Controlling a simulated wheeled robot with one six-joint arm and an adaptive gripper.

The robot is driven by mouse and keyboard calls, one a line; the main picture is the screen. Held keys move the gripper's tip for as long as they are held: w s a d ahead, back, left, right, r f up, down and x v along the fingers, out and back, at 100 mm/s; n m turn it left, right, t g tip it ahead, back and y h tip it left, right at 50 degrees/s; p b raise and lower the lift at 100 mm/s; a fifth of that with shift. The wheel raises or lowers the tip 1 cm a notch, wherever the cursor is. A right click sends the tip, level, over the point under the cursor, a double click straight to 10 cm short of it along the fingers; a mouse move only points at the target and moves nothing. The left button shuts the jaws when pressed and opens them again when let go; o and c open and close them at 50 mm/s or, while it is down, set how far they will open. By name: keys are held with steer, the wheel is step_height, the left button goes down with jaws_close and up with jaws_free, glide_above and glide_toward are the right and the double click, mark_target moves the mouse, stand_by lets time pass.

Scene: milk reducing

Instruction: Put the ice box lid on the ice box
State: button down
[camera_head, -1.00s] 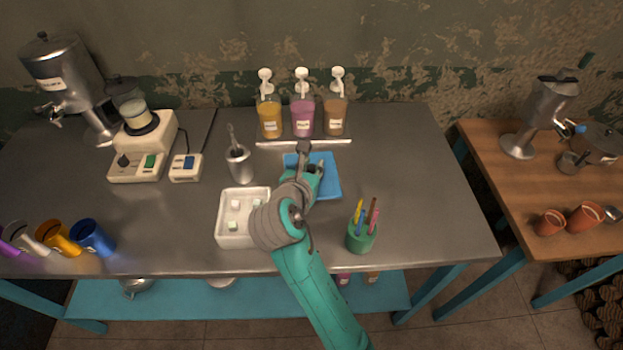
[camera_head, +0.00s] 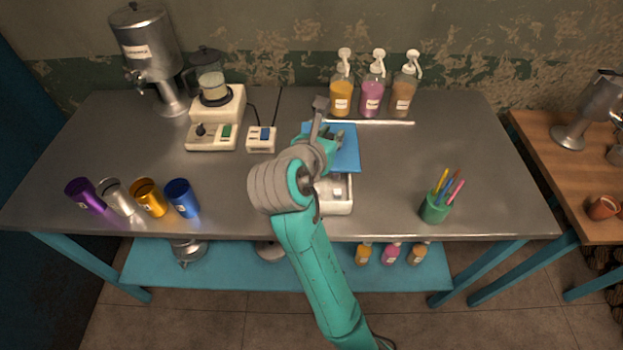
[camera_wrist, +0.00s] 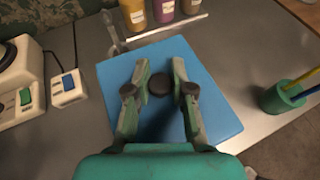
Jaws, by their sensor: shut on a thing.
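The blue ice box lid (camera_head: 347,157) is a flat square plate with a dark round knob (camera_wrist: 160,84). My gripper (camera_head: 328,146) is shut on this knob, with one finger on each side in the wrist view (camera_wrist: 160,90). The lid (camera_wrist: 215,105) fills the middle of the wrist view. The white ice box (camera_head: 338,208) sits on the metal table, partly hidden by my arm and the lid. Its near right part shows open, with an ice cube inside. The lid is over or just behind its far part; I cannot tell whether they touch.
Syrup pump bottles (camera_head: 372,98) stand behind a pale strip (camera_head: 370,122). A blender (camera_head: 214,110) and switch box (camera_head: 262,139) are at left. Coloured cups (camera_head: 150,198) line the front left. A green pen holder (camera_head: 434,208) is at right. Table between box and holder is clear.

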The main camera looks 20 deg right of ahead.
steer(key=shift+a+f, duration=0.1)
steer(key=shift+f, duration=4.6)
steer(key=shift+f, duration=0.6)
steer(key=c, duration=1)
jaws_free()
